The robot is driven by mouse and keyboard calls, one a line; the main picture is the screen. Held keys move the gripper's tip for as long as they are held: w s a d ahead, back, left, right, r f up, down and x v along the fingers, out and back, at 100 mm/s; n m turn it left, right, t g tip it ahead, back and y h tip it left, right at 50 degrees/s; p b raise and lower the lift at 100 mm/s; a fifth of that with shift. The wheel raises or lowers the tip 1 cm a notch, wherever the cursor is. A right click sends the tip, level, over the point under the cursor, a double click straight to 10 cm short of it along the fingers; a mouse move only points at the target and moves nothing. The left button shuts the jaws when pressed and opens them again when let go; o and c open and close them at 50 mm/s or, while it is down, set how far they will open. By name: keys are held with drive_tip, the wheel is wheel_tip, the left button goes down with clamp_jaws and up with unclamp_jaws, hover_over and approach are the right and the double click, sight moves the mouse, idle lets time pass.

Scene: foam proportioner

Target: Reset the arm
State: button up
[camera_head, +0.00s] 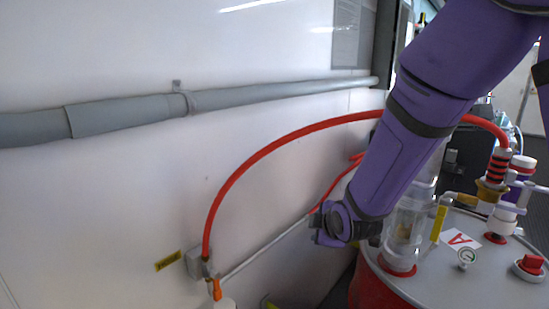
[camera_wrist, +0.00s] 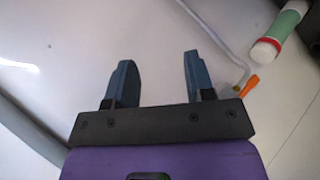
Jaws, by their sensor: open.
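My purple arm reaches down from the upper right in the head view. My gripper (camera_head: 330,240) is at its lower end, in front of the white wall and left of the red drum; its fingers are hard to make out there. In the wrist view my gripper (camera_wrist: 157,85) shows two blue-grey fingers spread apart with nothing between them. Only pale wall or floor surface lies behind the fingers. The arm hides part of the red hose (camera_head: 240,180) and of the clear cylinder (camera_head: 405,222) on the drum.
The drum (camera_head: 440,262) has a grey top with valves, a red knob (camera_head: 533,262) and a label marked A (camera_head: 461,240). A grey pipe (camera_head: 130,113) runs along the wall. An orange-tipped fitting (camera_wrist: 249,86) and a green-and-white cylinder (camera_wrist: 280,28) show in the wrist view.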

drive_tip(key=s+d+r+m+g, duration=0.3)
drive_tip(key=s+d+r+m, duration=0.6)
drive_tip(key=d+r, duration=0.3)
drive_tip(key=s+d+r+m+h, duration=0.1)
drive_tip(key=s+d+r+m, duration=0.2)
drive_tip(key=s, duration=0.6)
drive_tip(key=s+d+r+m+g+h, duration=0.1)
drive_tip(key=s+d+r+m, duration=0.3)
drive_tip(key=s, duration=0.5)
drive_tip(key=shift+s+r+m+g, duration=0.25)
drive_tip(key=shift+r+m+g, duration=0.05)
drive_tip(key=shift+r+m, duration=0.1)
